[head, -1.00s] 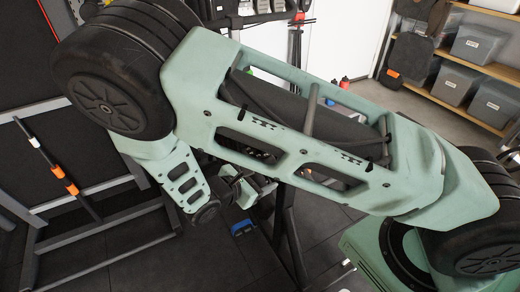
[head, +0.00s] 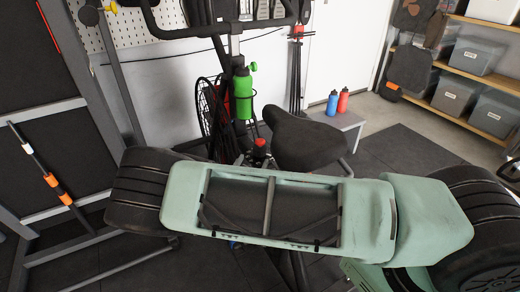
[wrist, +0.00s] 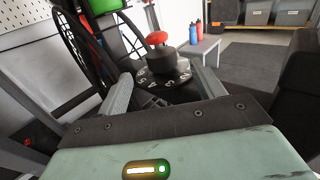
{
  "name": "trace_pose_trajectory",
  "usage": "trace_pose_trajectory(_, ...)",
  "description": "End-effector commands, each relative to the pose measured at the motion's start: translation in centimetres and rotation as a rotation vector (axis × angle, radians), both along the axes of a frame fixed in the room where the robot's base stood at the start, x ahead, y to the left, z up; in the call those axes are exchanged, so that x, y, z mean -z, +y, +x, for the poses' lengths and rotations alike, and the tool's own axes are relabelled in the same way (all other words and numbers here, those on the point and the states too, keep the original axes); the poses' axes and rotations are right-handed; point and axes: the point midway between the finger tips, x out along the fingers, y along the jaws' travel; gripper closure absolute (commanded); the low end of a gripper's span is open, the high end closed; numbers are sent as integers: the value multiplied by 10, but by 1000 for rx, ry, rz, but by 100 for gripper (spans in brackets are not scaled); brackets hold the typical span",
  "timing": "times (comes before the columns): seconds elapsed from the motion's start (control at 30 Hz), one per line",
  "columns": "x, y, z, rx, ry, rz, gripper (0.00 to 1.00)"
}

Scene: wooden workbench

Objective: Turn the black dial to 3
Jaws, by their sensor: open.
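The black dial (wrist: 162,62) is in the middle of the wrist view, with a raised round grip on a dark plate ringed with white numerals. The numerals are too small and tilted to read surely, and I cannot tell which one the dial points to. A red knob (wrist: 157,38) shows just above or behind the grip; it also shows in the head view (head: 260,142). My gripper (wrist: 160,76) is open and empty, with one finger left and one right of the dial, both nearer the camera. In the head view my arm hides the gripper.
A black bike saddle (head: 308,145) stands right of the red knob. A green bottle (head: 242,95) and a spoked wheel (head: 212,115) are close behind and left. A low bench (head: 340,122) with blue and red bottles is farther back. Floor at right is clear.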

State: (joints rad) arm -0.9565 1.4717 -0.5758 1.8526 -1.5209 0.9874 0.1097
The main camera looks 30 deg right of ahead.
Motion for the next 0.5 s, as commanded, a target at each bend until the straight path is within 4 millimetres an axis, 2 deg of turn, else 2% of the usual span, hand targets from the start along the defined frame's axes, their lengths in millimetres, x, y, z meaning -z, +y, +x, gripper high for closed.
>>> trace_pose_trajectory(0.03,1,-10,8,4,-1,-1,32)
trace_pose_trajectory(0.2,1,-35,31,4,-1,0,32)
trace_pose_trajectory(0.5,0,-61,57,1,-1,1,32)
